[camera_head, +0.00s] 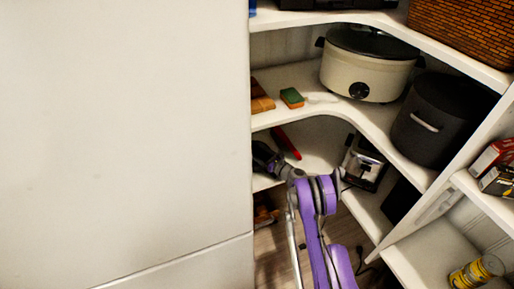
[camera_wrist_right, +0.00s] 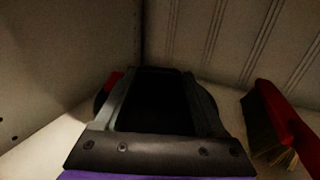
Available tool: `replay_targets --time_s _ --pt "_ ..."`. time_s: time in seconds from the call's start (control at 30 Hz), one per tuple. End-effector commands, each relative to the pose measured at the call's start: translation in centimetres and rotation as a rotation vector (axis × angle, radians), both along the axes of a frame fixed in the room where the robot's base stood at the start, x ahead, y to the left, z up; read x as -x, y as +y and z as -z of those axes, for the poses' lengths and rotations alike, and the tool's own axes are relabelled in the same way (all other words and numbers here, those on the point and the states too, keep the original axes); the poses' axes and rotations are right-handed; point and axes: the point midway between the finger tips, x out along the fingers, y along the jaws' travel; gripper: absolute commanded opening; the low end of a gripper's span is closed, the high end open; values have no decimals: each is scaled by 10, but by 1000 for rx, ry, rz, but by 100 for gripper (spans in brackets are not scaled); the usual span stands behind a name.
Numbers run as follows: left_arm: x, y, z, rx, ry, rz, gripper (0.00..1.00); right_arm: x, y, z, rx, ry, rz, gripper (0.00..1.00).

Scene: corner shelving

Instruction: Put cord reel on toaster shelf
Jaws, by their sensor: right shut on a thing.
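My purple right arm reaches into the lower corner shelf (camera_head: 318,134). Its dark gripper (camera_head: 265,157) is at the left of that shelf, close to the white panel's edge. In the right wrist view the gripper (camera_wrist_right: 157,75) is shut on a dark, rounded thing with a red part, apparently the cord reel (camera_wrist_right: 206,98). Its shape is mostly lost in shadow and behind the fingers. The chrome and black toaster (camera_head: 363,165) stands on the same shelf, to the right of the gripper. My left gripper is not in view.
A red-handled brush (camera_wrist_right: 285,120) lies right of the gripper; it also shows in the head view (camera_head: 288,141). The shelf above holds a slow cooker (camera_head: 365,65), a dark pot (camera_head: 438,120) and a sponge (camera_head: 292,98). A large white panel (camera_head: 125,130) fills the left.

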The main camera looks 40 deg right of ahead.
Motion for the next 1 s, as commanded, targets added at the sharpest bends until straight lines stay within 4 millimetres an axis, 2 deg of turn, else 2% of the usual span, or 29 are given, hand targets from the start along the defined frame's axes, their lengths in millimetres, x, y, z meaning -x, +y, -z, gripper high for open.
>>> replay_targets --time_s 0.37,0.4,0.53,0.57,0.87,1.0 --pt "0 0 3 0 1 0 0 0 0 3 -2 -3 -1 0" --pt "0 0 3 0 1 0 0 0 0 6 0 0 0 74" --pt "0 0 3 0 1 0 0 0 0 4 0 -1 0 97" --pt "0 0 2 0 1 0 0 0 0 4 0 -1 0 100" --pt "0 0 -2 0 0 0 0 0 0 0 0 -1 0 100" --pt "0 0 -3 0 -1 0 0 20 -2 1 1 -1 1 100"
